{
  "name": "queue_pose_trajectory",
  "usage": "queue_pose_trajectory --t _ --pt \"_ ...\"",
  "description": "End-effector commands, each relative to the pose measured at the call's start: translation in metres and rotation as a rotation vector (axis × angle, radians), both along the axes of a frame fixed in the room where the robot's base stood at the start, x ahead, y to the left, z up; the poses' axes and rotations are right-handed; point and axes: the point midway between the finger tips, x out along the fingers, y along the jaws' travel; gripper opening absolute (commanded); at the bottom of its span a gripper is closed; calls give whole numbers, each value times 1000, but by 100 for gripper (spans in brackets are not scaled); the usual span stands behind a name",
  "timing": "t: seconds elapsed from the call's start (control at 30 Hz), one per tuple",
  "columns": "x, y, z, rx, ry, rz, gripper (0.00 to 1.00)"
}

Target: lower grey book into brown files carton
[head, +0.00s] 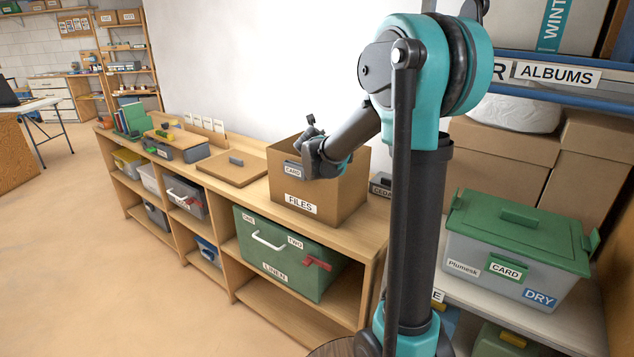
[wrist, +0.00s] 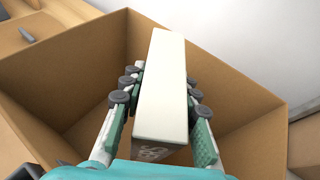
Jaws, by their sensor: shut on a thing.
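The brown files carton (head: 345,197) stands open on the wooden shelf unit, with a FILES label on its front. Its inner walls and part of its floor show in the wrist view (wrist: 72,75). My gripper (head: 314,160) is over the carton's opening. In the wrist view my gripper (wrist: 163,88) is shut on the grey book (wrist: 163,72), with fingers on both long sides. The book looks pale there, lies within the carton's outline and has lettering at its near end. Its underside is hidden, so its height above the floor cannot be told.
A flat brown lid (head: 232,172) with a grey handle lies left of the carton. A grey box (head: 178,148) and green books (head: 131,118) stand farther left. A green linen box (head: 285,255) sits below. A green-lidded box (head: 515,260) stands at right.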

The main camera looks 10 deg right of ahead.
Motion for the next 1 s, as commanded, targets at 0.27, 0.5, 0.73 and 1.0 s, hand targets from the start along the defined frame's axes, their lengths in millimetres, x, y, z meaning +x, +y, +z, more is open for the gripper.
queue_pose_trajectory --t 0.27,0.5,0.73,1.0 --pt "0 0 0 0 0 0 54" --pt "0 0 0 0 1 0 54" --pt "-12 3 5 -1 0 1 54" --pt "-52 13 22 0 0 2 54"
